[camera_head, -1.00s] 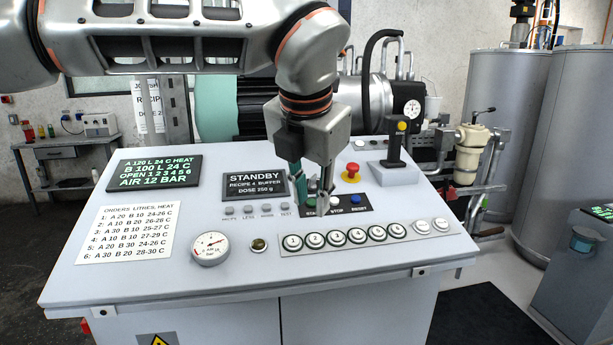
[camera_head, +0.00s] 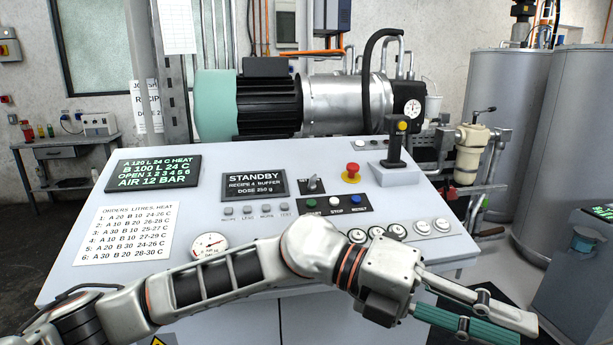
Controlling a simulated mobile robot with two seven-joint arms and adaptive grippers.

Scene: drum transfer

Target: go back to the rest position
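My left arm comes in from the lower left and crosses low in front of the control desk (camera_head: 120,262). My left gripper (camera_head: 520,328) points to the lower right, past the desk's front right corner. Its fingers, one with a teal surface, show from the side near the bottom edge; no object shows between them, and how far they are apart is unclear. The arm hides part of the desk's front edge and several of the round numbered buttons. My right gripper is not in view.
The desk bears a STANDBY display (camera_head: 254,185), a red stop button (camera_head: 352,170), a lever (camera_head: 398,145) and a gauge (camera_head: 209,245). A motor (camera_head: 268,100) stands behind. Tall tanks (camera_head: 505,110) and a grey cabinet (camera_head: 580,270) stand right.

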